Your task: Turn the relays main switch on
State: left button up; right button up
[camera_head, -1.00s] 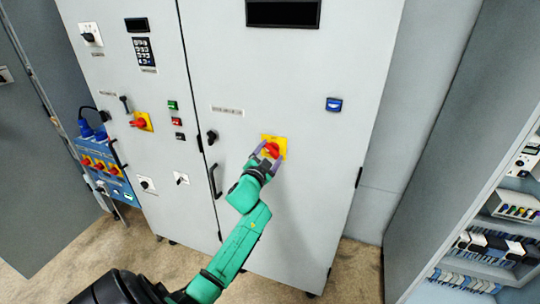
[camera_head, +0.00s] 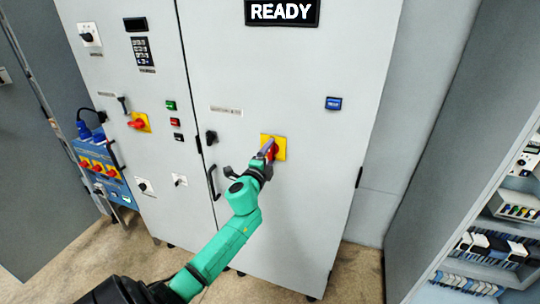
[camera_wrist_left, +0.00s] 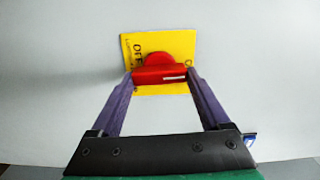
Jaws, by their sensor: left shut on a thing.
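The red rotary switch knob (camera_head: 272,150) sits on a yellow plate (camera_head: 283,147) on the right door of the grey cabinet. In the left wrist view the knob (camera_wrist_left: 160,74) shows in front of the yellow plate (camera_wrist_left: 135,48), with part of the word "OFF" visible sideways at its left. My left gripper (camera_head: 267,153) is shut on the knob, with one purple finger at each end of its bar, as the left wrist view also shows (camera_wrist_left: 161,80). The gripper hides part of the knob in the head view. My right gripper is not in view.
A display (camera_head: 283,12) above reads "READY". A second red knob on a yellow plate (camera_head: 139,122) is on the left door. A black handle (camera_head: 212,183) stands out just left of my gripper. An open rack (camera_head: 510,215) is at the far right.

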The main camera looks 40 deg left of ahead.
pick_arm(q)
jog(key=shift+m, duration=0.4)
jog(key=o, duration=1.2)
jog(key=b+v, duration=0.2)
jog(key=v, duration=1.2)
jog(key=shift+s+d+b, duration=0.15)
jog(key=shift+s+b, duration=0.1)
jog(key=shift+b, duration=0.05)
jog(key=shift+f, duration=0.1)
